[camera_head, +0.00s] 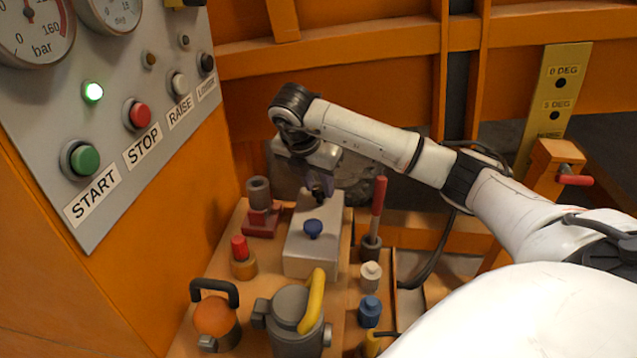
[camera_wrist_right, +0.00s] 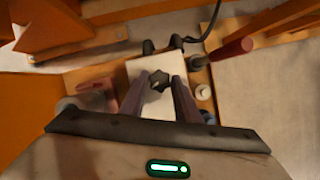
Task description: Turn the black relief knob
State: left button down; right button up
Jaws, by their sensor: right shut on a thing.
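The black relief knob (camera_wrist_right: 159,82) is a dark lobed knob on top of a pale grey block (camera_head: 310,262). My right gripper (camera_head: 320,190) reaches down to the far part of this block from above. In the right wrist view its two fingers (camera_wrist_right: 161,85) stand on either side of the black knob, shut on it. In the head view the gripper mostly hides the knob. My left gripper is not in view.
A red-handled lever (camera_head: 378,210) stands right of the block, with white (camera_head: 371,275) and blue (camera_head: 369,310) caps nearer. A red-capped fitting (camera_head: 241,258) and a grey part with a yellow handle (camera_head: 295,315) stand left and in front. The button panel (camera_head: 120,190) rises at left.

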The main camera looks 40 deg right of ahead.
dwell(0.3)
jog(key=o, duration=0.9)
jog(key=shift+c, duration=0.2)
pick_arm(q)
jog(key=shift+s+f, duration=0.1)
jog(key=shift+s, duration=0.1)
pick_arm(e)
jog(key=shift+o, duration=0.8)
pick_arm(q)
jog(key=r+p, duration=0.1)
jog(key=p, duration=0.2)
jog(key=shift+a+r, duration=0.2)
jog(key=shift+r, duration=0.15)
pick_arm(e)
jog(key=v, duration=1)
jog(key=shift+r, duration=0.2)
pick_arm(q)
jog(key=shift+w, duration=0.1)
